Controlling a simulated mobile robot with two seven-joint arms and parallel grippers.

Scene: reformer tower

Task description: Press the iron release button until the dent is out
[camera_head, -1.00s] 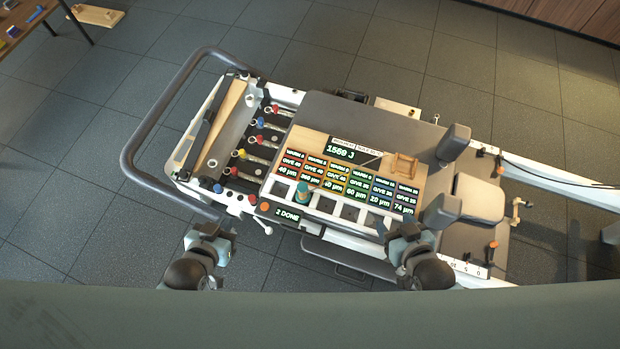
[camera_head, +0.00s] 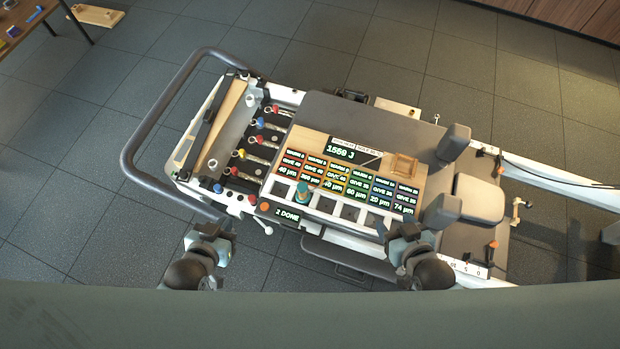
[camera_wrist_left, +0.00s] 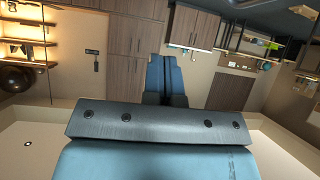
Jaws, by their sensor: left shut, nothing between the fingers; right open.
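A teal, round-topped piece (camera_head: 303,192) stands upright in a white-framed slot at the front of the reformer; I cannot tell whether it is the iron. Small round buttons or knobs, blue (camera_head: 218,188), red (camera_head: 252,200) and orange (camera_head: 265,207), sit along the reformer's front left edge. I cannot tell which is the iron release button, and no dent shows clearly. My left gripper (camera_head: 208,231) is below these buttons, apart from them; in the left wrist view its blue fingers (camera_wrist_left: 165,74) are together and empty. My right gripper (camera_head: 400,232) is open below the right slots.
A panel of coloured labels (camera_head: 340,180) lies behind the slots. A display (camera_head: 355,151) reads about 1569 J; another (camera_head: 288,216) reads 2 DONE. A grey rail (camera_head: 128,150) curves round the left end. Shoulder pads (camera_head: 453,142) stand at the right.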

